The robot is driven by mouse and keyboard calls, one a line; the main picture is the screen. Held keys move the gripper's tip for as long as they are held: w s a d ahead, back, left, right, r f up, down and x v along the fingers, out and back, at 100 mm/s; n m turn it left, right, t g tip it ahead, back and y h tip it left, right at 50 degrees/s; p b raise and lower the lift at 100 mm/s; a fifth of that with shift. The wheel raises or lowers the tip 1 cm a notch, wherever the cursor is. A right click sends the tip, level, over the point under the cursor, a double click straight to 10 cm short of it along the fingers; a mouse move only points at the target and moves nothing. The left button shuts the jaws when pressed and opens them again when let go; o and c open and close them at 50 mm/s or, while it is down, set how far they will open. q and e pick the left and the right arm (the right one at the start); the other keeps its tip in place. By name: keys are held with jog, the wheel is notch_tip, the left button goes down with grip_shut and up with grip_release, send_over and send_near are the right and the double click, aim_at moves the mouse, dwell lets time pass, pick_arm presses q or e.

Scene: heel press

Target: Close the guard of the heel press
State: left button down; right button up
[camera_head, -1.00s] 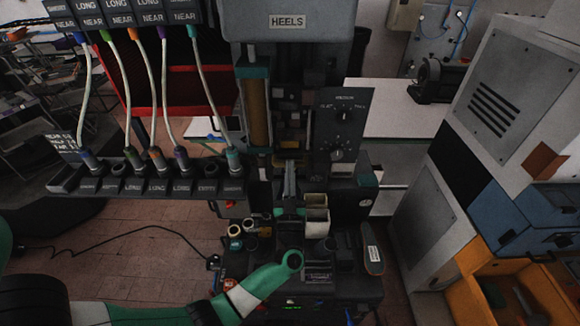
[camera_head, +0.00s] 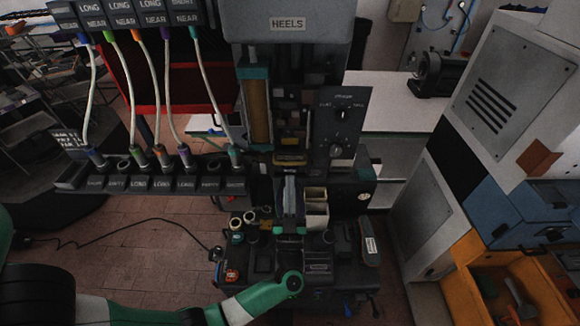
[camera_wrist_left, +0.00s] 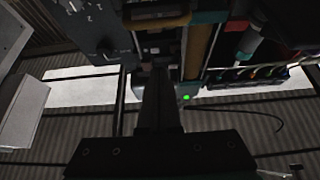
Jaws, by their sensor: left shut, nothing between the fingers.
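The heel press (camera_head: 290,60) stands in the middle of the head view, with a "HEELS" label on its grey head. A dark bar with a yellow edge (camera_head: 290,159) crosses its front below the head and may be the guard; I cannot tell how far it is open. It seems to show at the top of the left wrist view (camera_wrist_left: 157,18). My left gripper (camera_head: 290,180) is shut and empty, just below this bar. In the left wrist view its dark fingers (camera_wrist_left: 158,75) are together; contact with the bar is unclear. My right gripper is not in view.
A dial panel (camera_head: 340,120) is right of the press opening, and an amber cylinder (camera_head: 258,112) is left of it. Cream bins (camera_head: 316,208) sit beside my gripper. A rack with cables (camera_head: 150,180) hangs left. An orange drawer (camera_head: 510,290) is at lower right.

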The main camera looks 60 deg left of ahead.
pick_arm(q)
jog(key=v, duration=0.3)
notch_tip(320, 180, up, 7)
jog(key=g+h+p, duration=0.3)
jog(key=h+p, duration=0.3)
send_over(288, 163)
jog(key=v, duration=0.3)
notch_tip(288, 163, down, 3)
jog(key=shift+w+f+b, duration=0.1)
jog(key=shift+f+b, duration=0.15)
jog(key=shift+b, duration=0.1)
jog(key=shift+a+f, duration=0.15)
jog(key=shift+f, duration=0.4)
